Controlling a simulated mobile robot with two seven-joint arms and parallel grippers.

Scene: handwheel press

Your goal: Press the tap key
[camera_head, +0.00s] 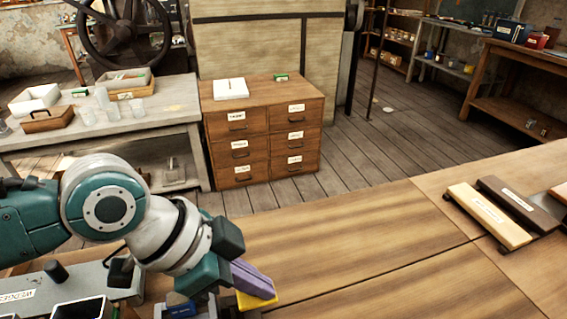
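My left gripper (252,287) is low in the head view, left of the middle, above the near wooden bench. A purple-grey piece with a yellow end is at its front; I cannot tell whether this is its fingers or a held block, nor whether the gripper is open or shut. No part is clearly recognisable as the tap key. Far to its right, a pale wooden bar (488,215) and a dark brown bar (519,203) with white labels lie side by side on the bench. My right gripper is not in view.
A grey tray (35,288) with a label and a dark knob is at the lower left. The bench (360,250) between gripper and bars is clear. Behind stand a drawer cabinet (264,138), a grey table (165,100) with boxes and cups, and a large handwheel (125,35).

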